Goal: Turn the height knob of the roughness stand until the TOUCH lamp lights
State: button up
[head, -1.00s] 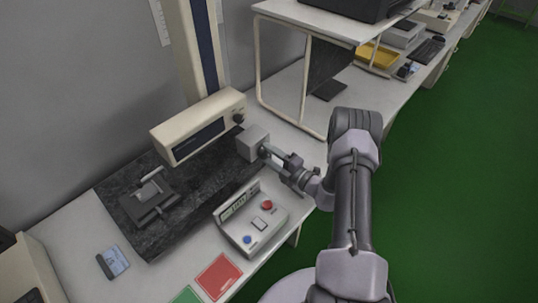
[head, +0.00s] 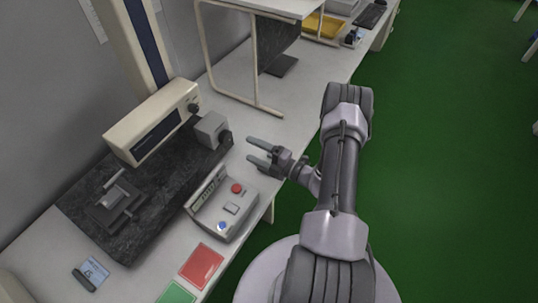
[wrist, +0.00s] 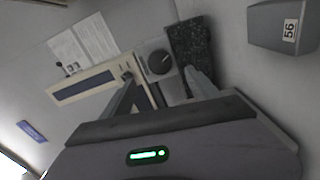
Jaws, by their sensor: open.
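The roughness stand has a black granite base, a tall column and a cream drive unit (head: 152,122). A grey box (head: 208,127) on the base carries a dark round knob (head: 225,138) on its right side. In the wrist view the knob (wrist: 159,62) faces me, with a light pointer line. My gripper (head: 250,150) is open and empty, a short way right of the knob and apart from it. In the wrist view its fingers point toward either side of the knob. I cannot make out a TOUCH lamp.
A control box (head: 222,208) with a display, a red button and a blue button stands in front of the granite base (head: 150,222). Red (head: 201,265) and green (head: 176,294) cards lie nearer. A white-framed shelf (head: 238,105) stands behind. Green floor lies to the right.

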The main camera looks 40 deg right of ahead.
jog(key=v, duration=0.7)
jog(key=shift+s+p, duration=0.3)
jog(key=shift+p, duration=0.05)
dwell(0.9)
jog(key=n+b, duration=1.1)
jog(key=n, duration=0.7)
send_near(228, 139)
jog(key=x, duration=0.8)
jog(key=shift+w, duration=0.15)
jog(key=c, duration=1.4)
